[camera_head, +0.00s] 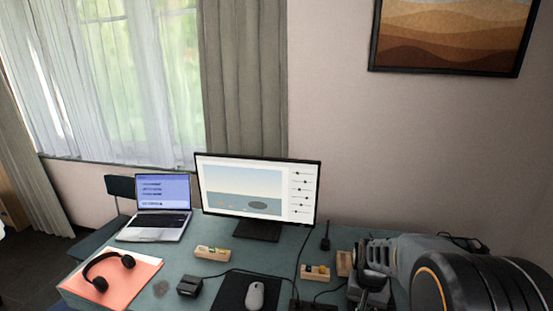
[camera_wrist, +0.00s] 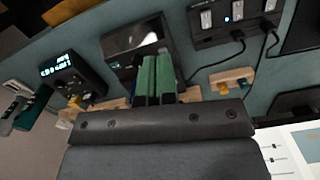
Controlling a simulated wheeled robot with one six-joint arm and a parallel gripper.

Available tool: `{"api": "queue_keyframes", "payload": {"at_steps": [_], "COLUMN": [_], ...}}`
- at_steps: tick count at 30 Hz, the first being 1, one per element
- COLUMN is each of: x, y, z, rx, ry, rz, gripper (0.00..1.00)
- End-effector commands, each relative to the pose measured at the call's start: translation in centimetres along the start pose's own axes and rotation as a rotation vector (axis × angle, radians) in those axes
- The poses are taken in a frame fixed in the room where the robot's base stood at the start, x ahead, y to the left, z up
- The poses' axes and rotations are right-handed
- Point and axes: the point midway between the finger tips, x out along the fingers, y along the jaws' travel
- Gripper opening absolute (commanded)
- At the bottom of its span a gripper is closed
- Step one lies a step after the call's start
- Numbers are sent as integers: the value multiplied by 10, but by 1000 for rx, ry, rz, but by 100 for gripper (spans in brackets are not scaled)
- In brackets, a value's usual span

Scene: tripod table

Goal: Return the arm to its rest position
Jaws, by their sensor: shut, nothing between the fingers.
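My arm (camera_head: 435,268) reaches in from the lower right corner of the head view, over the right side of the desk. In the wrist view my gripper (camera_wrist: 156,72) shows as two green-padded fingers lying side by side, shut with nothing between them. The fingers are above the desk and in front of a dark box-like item (camera_wrist: 132,42). The wrist housing hides what lies beneath it. In the head view the arm covers the right end of the desk, and the fingertips are hard to make out.
The teal desk (camera_head: 285,245) holds a monitor (camera_head: 258,188), a laptop (camera_head: 160,205), headphones (camera_head: 108,266) on an orange folder (camera_head: 135,281), a mouse (camera_head: 255,295) and wooden holders (camera_head: 212,253). Close to my gripper are a power strip (camera_wrist: 235,20) with cables and a lit-display device (camera_wrist: 68,75).

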Motion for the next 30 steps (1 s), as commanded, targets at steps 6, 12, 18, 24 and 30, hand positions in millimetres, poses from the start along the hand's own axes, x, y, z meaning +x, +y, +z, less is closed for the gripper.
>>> {"api": "queue_keyframes", "payload": {"at_steps": [6, 12, 18, 24, 30], "x": [-54, -83, -105, -110, -110], "y": [-13, -20, -26, -27, -27], "z": [64, 103, 117, 119, 119], "rx": [-218, -320, -356, -362, -362], "ry": [123, 251, 351, 373, 373], "rz": [-14, -32, -54, -59, -59], "gripper": [0, 0, 0, 0, 0]}}
